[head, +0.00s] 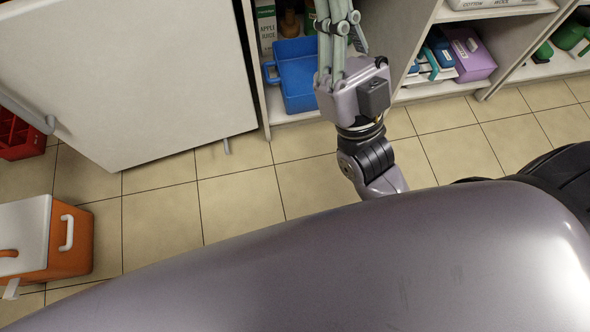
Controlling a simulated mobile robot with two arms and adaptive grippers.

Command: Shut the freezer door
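A large white panel with a grey bar handle, apparently the freezer door (140,75), fills the upper left of the head view. The handle (22,112) is at its left edge. The top of the door is cut off, and how far open it stands cannot be told. My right gripper (335,20) is to the right of the door, apart from it in the picture, in front of the shelves. Its fingers point up and run close together toward the top edge. Whether they are open or shut is unclear. My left gripper is not in view.
Shelves behind my gripper hold a blue bin (292,80), a carton (265,25) and a purple box (468,55). An orange cooler with a white lid (72,240) stands at lower left, near a red crate (18,138). Tiled floor (160,222) between is clear.

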